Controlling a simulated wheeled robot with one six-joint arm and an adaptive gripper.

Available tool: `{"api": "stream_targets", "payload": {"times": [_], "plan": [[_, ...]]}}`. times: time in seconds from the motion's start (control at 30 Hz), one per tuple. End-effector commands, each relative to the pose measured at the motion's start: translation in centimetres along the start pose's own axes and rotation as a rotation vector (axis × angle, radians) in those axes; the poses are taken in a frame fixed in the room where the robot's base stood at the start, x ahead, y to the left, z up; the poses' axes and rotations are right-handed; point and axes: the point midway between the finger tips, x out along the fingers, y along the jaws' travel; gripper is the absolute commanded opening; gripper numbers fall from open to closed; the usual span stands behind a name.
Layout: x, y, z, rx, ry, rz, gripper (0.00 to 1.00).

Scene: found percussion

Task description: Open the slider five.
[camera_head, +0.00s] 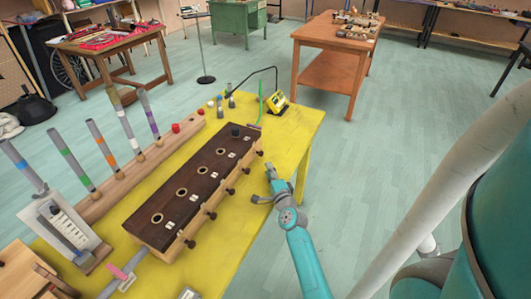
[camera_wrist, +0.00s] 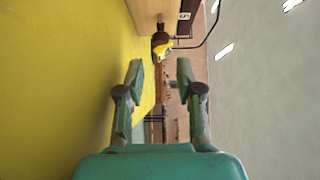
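A long wooden box (camera_head: 185,196) with a dark top lies on the yellow table (camera_head: 228,250). Its top has a row of holes with small white labels, too small to read. Dark slider knobs stick out along its right side; the farthest knob (camera_head: 260,153) is near the far end. In the wrist view my gripper (camera_wrist: 160,72) is open and empty; a dark knob (camera_wrist: 160,38) on the box (camera_wrist: 153,13) shows beyond the fingertips.
A yellow device (camera_head: 277,103) with a black cable stands at the table's far end. A wooden rail (camera_head: 128,178) with several coloured tubes runs left of the box. A white gauge panel (camera_head: 68,232) stands at the left. Floor right of the table is clear.

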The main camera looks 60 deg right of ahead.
Motion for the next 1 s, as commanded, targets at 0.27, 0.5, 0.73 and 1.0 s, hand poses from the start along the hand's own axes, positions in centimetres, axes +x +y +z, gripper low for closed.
{"api": "stream_targets", "payload": {"times": [0.27, 0.5, 0.73, 1.0], "plan": [[4.0, -0.2, 0.0, -0.001, 0.000, -0.004, 0.36], [7.8, -0.2, 0.0, 0.000, 0.001, -0.003, 0.36], [9.9, -0.1, 0.0, 0.000, 0.000, -0.002, 0.36], [10.3, -0.1, 0.0, -0.001, 0.001, -0.002, 0.36]]}}
